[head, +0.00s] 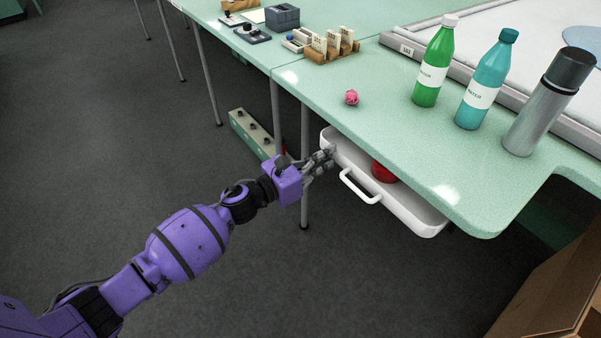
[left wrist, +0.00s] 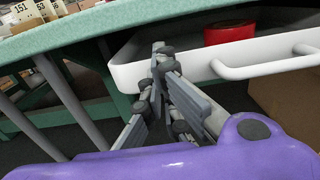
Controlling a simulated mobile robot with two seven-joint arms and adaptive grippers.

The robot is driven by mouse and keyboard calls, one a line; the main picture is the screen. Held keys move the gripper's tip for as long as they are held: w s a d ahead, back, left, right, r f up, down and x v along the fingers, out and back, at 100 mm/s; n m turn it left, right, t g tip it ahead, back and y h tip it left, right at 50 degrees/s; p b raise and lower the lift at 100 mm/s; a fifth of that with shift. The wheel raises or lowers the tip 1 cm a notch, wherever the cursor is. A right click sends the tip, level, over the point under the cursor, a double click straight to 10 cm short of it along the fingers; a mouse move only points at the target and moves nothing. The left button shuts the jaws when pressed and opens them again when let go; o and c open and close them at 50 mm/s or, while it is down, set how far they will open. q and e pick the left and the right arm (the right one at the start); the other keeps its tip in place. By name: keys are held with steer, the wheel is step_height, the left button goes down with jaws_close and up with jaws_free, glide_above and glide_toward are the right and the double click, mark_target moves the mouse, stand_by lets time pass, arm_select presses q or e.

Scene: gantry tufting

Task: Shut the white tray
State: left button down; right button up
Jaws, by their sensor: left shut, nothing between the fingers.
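The white tray (head: 408,217) is a pull-out drawer under the green tabletop. In the head view it sticks out past the table's edge, with a white bar handle (head: 357,188) on its front. A red round object (head: 383,172) lies inside it. My left gripper (head: 326,158) is shut and empty, at the left end of the tray's front, left of the handle. In the left wrist view the fingers (left wrist: 162,62) overlap the tray's front wall (left wrist: 195,67), with the handle (left wrist: 265,66) to their right. I cannot tell whether they touch the wall. My right gripper is not in view.
On the green table (head: 390,120) stand a green bottle (head: 433,72), a teal bottle (head: 483,90), a steel flask (head: 541,110) and a small pink ball (head: 351,97). A table leg (head: 304,190) stands beside the gripper. A cardboard box (head: 555,290) is at the lower right. The floor left is mostly clear.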

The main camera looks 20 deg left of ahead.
mark_target(343, 148)
arm_select(q)
steer(key=b+x, duration=0.1)
steer(key=x, duration=0.4)
steer(key=shift+d, duration=0.1)
steer(key=shift+w+d, duration=0.25)
steer(key=shift+w, duration=0.15)
steer(key=shift+r, duration=0.15)
